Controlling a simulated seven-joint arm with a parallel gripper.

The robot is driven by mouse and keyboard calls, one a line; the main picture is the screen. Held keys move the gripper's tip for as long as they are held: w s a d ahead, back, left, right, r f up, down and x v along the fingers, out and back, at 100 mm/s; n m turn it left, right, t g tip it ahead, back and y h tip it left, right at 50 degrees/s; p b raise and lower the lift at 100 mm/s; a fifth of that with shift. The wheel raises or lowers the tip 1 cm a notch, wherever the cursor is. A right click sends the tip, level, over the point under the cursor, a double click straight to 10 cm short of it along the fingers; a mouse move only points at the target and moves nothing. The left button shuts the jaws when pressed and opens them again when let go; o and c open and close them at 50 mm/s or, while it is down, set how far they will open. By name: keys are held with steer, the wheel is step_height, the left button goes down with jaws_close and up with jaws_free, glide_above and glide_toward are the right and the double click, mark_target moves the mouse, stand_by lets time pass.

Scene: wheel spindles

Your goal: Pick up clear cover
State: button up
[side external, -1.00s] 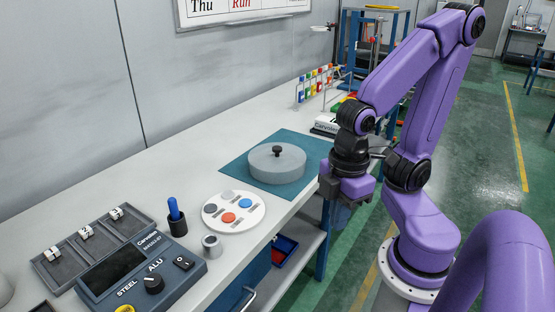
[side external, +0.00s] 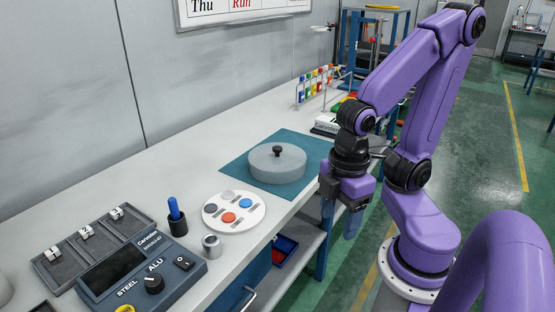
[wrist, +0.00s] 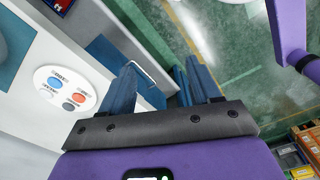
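The clear cover (side external: 277,165) is a round, see-through grey lid with a black knob (side external: 277,151) on top. It sits on a teal mat (side external: 240,178) on the bench in the side view. My gripper (side external: 338,224) hangs to the right of the cover, past the bench's front edge, pointing down. Its fingers are apart with nothing between them. In the wrist view the open gripper (wrist: 160,66) shows two blue fingers over the bench edge and floor. Part of the teal mat (wrist: 17,45) shows at that view's left edge; the knob is not visible there.
A white disc with coloured spots (side external: 233,212) lies left of the mat, near a small metal cylinder (side external: 212,246) and a dark control box (side external: 140,274). A rack of coloured vials (side external: 316,85) stands behind.

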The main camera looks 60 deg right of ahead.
steer(key=shift+w, duration=0.1)
steer(key=w+d+n+t+h, duration=0.1)
steer(key=w+h, duration=0.2)
steer(key=w, duration=0.6)
steer(key=w+d+n+h, duration=0.2)
steer(key=w+h, duration=0.1)
steer(key=w, duration=0.6)
steer(key=n+g+h, duration=0.1)
steer(key=n+h, duration=0.1)
steer(key=h, duration=0.5)
glide_toward(276, 148)
steer(key=x, duration=0.5)
steer(key=shift+w+d+f, duration=0.15)
steer(key=shift+f, duration=0.15)
steer(key=shift+x, duration=2.6)
steer(key=shift+s+r, duration=0.2)
steer(key=c, duration=1.1)
